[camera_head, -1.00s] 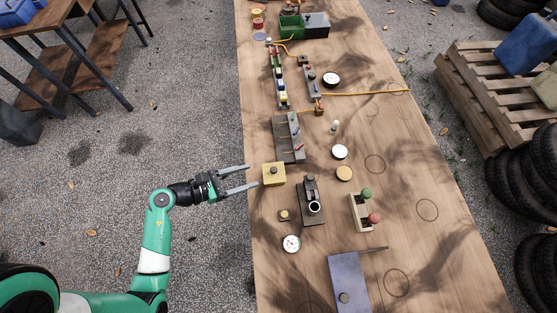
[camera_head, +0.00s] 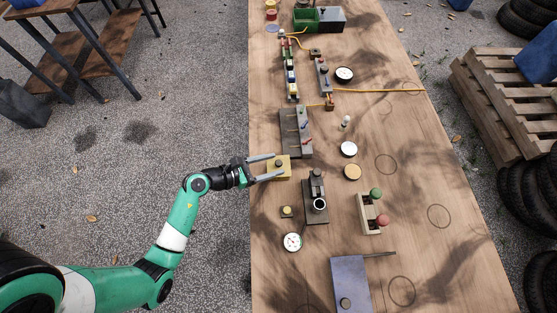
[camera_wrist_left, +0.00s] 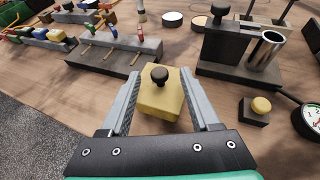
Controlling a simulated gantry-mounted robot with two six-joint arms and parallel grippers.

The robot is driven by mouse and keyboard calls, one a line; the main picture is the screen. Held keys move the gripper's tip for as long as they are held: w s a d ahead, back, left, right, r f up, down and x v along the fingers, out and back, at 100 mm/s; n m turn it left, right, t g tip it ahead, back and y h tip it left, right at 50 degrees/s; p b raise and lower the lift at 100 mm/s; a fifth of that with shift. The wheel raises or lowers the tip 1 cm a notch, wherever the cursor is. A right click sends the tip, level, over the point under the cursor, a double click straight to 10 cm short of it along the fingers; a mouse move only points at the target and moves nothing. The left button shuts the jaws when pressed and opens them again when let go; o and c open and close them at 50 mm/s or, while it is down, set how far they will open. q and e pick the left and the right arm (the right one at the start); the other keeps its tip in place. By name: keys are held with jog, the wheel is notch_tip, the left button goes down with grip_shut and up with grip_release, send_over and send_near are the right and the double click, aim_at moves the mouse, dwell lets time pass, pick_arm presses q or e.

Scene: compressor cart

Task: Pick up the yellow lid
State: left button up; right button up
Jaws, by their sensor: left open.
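The yellow lid (camera_head: 283,168) is a square yellow block with a dark round knob on top, near the left edge of the table. In the left wrist view the lid (camera_wrist_left: 161,100) lies between the two fingers, with its black knob up. My left gripper (camera_head: 268,167) is open, with its fingers reaching from the left around the lid's sides. The wrist view shows the open left gripper (camera_wrist_left: 163,100) too, with small gaps that are hard to judge. My right gripper is not in view.
A grey block with coloured levers (camera_head: 296,132) stands just behind the lid. A dark fixture with a metal tube (camera_head: 316,198) stands to its right. A small block with a yellow button (camera_head: 287,212) and a white gauge (camera_head: 292,242) lie in front.

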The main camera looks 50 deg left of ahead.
aim_at(279, 163)
pick_arm(q)
jog(key=x, duration=0.3)
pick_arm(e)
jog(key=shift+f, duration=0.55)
pick_arm(q)
grip_shut()
jog(key=shift+r, duration=0.15)
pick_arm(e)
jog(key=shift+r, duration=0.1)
pick_arm(q)
jog(key=shift+s+r, duration=0.1)
jog(key=shift+r, duration=0.25)
notch_tip(279, 163, up, 3)
jog(key=shift+f+p, duration=0.2)
jog(key=shift+p, duration=0.85)
jog(key=s+d+r+p, duration=0.8)
jog(key=d+r, duration=0.1)
jog(key=d, duration=0.2)
jog(key=shift+s+r, duration=0.25)
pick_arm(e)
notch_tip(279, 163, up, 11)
